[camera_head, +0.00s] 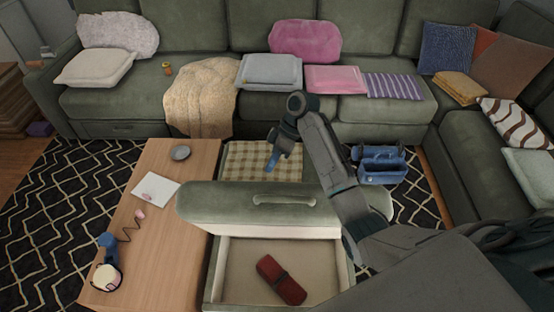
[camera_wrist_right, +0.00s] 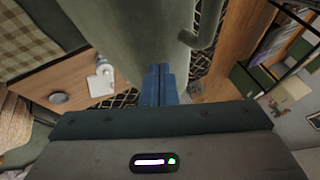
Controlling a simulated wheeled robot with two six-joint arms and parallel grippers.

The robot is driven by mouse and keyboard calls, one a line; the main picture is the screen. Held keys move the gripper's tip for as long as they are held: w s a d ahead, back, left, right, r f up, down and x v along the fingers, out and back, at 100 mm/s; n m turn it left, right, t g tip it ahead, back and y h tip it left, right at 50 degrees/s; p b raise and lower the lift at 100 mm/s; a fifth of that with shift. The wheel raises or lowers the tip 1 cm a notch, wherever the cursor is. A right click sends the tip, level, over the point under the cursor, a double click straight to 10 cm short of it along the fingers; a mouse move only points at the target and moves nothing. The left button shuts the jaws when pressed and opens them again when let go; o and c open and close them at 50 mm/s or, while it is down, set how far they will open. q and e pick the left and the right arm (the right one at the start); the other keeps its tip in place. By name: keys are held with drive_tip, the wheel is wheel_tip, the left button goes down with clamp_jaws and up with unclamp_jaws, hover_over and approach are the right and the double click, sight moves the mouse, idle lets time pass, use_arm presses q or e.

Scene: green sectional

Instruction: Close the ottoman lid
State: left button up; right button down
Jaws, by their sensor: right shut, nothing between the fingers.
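The green ottoman (camera_head: 212,277) stands open beside the wooden table, its pale interior showing. Its thick green lid (camera_head: 220,203) is raised, with a handle (camera_head: 284,201) on the side facing me. A dark red folded item (camera_head: 280,280) lies inside. My right gripper (camera_head: 271,168) is shut and empty, its blue fingertips pointing down near the lid's far upper edge. In the right wrist view, the shut fingers (camera_wrist_right: 159,85) are close to the green lid (camera_wrist_right: 135,35), with its handle (camera_wrist_right: 205,32) at right; contact cannot be told. My left gripper is out of view.
A wooden table (camera_head: 180,220) with paper, a small dish and a blue-based object stands left of the ottoman. A checked cloth-covered surface (camera_head: 240,160) lies behind the lid. A blue bag (camera_head: 380,165) sits on the rug at right. The green sectional (camera_head: 400,110) runs behind.

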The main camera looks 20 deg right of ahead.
sight(264, 192)
drive_tip(key=p+x, duration=0.1)
drive_tip(key=x, duration=0.2)
drive_tip(key=shift+w+a+f, duration=0.1)
drive_tip(key=shift+a+f, duration=0.1)
drive_tip(key=shift+a, duration=0.05)
drive_tip(key=s+a+p, duration=0.2)
drive_tip(key=s, duration=0.1)
drive_tip(key=shift+f, duration=0.4)
drive_tip(key=shift+s+a+f, duration=0.15)
drive_tip(key=shift+f, duration=0.1)
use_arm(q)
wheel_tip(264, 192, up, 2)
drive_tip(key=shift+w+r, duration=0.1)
use_arm(e)
drive_tip(key=shift+f, duration=0.1)
